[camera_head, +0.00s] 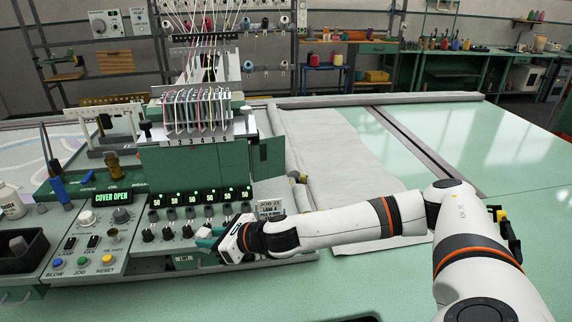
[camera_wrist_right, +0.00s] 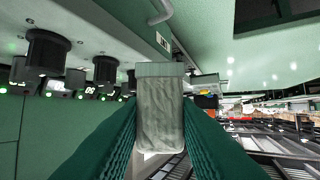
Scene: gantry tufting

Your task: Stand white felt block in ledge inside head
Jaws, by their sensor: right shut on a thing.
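My right gripper (camera_head: 208,240) reaches in from the right and is at the lower front of the green tufting head (camera_head: 190,165), just below its row of black knobs. In the right wrist view its two green ribbed fingers are shut on a pale block (camera_wrist_right: 160,115), which looks like the white felt block. The block has a greyer band at its far end. The ledge inside the head cannot be made out. My left gripper is not in view.
A control panel (camera_head: 97,240) with a "COVER OPEN" display stands left of the head. A black bin (camera_head: 22,250) and a blue-handled tool (camera_head: 58,185) are farther left. A small sign (camera_head: 270,210) stands right of the knobs. Pale cloth (camera_head: 335,160) covers the table behind my arm.

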